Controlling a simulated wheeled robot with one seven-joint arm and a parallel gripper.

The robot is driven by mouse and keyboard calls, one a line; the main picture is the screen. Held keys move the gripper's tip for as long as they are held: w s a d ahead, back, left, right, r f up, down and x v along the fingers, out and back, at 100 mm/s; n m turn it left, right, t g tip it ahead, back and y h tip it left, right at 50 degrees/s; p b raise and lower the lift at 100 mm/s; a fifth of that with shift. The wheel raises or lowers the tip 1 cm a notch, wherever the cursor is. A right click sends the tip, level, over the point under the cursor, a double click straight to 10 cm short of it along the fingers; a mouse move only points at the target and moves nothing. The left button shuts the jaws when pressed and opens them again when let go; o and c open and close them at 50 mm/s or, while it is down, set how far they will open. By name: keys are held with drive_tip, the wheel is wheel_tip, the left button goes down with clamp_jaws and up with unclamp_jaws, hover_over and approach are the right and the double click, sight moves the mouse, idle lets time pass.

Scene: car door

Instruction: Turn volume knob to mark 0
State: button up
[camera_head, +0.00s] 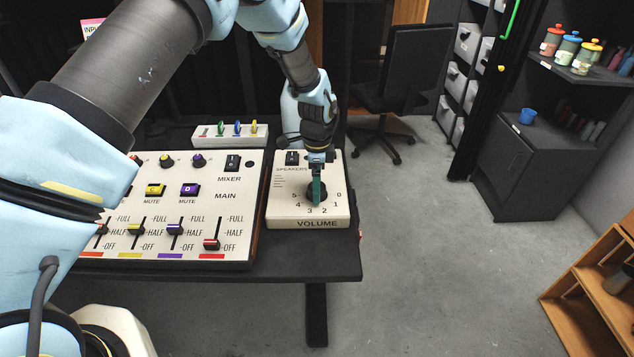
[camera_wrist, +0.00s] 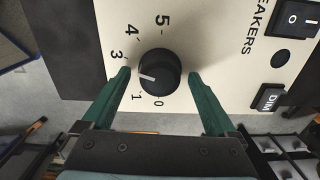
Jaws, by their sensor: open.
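The black round volume knob (camera_wrist: 160,72) sits on the cream volume box (camera_head: 308,223), with printed marks from 0 to 5 around it. That direction seems to be mark 2, which the left finger hides. Mark 0 (camera_wrist: 158,102) is below the knob. My gripper (camera_wrist: 159,74) is open, with one green finger on each side of the knob and visible gaps to it. In the head view my gripper (camera_head: 317,190) is over the knob and partly hides it.
A speakers switch (camera_head: 292,158) is at the box's back left. In the wrist view a DIM button (camera_wrist: 268,98) is right of the right finger. A mixer panel (camera_head: 185,215) with sliders stands left of the box.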

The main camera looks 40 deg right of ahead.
drive_tip(key=c, duration=1.4)
drive_tip(key=shift+o, duration=0.2)
drive_tip(key=n+b, duration=0.3)
drive_tip(key=n, duration=0.1)
drive_tip(key=shift+f+n, duration=0.15)
drive_tip(key=shift+n, duration=0.15)
drive_tip(key=n+b, duration=0.3)
drive_tip(key=n, duration=0.3)
drive_tip(key=n+b, duration=0.1)
drive_tip(key=n, duration=0.9)
drive_tip(key=shift+n, duration=0.4)
